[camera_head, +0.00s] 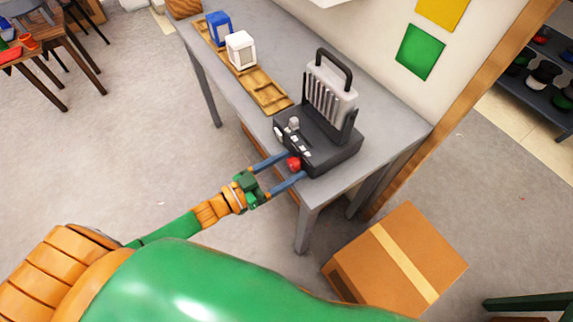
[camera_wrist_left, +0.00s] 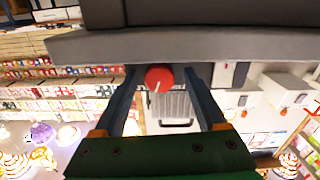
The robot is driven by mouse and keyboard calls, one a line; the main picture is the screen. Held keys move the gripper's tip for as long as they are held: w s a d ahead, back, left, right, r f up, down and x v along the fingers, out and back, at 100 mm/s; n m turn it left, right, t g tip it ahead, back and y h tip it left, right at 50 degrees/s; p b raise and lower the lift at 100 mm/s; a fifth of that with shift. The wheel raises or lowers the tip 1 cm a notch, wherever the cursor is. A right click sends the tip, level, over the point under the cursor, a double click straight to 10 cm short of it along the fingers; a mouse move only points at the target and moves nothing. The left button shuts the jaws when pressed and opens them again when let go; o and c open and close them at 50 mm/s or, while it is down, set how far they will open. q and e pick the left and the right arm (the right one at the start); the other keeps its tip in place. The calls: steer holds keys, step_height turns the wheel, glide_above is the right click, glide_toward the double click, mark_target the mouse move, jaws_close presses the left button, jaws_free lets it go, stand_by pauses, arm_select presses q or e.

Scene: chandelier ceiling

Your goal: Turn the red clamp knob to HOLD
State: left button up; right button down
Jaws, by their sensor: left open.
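The red clamp knob (camera_head: 294,163) sits on the front of a dark machine (camera_head: 335,148) with a ribbed grey upper part and a black handle, on the grey table. My left gripper (camera_head: 281,169) is open, its two blue fingers on either side of the knob. In the left wrist view the knob (camera_wrist_left: 159,78) shows a white pointer line and lies between the fingertips (camera_wrist_left: 161,78), with space visible on both sides. The HOLD mark cannot be read in either view. My right gripper is not in view.
The grey table (camera_head: 385,101) also carries a wooden tray (camera_head: 266,92), a white box-shaped thing (camera_head: 241,50) and a blue one (camera_head: 219,27). A cardboard box (camera_head: 395,262) stands on the floor right of the table.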

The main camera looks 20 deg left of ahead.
arm_select(q)
jaws_close()
steer(key=m, duration=0.5)
steer(key=shift+m, duration=0.3)
jaws_free()
steer(key=v, duration=0.7)
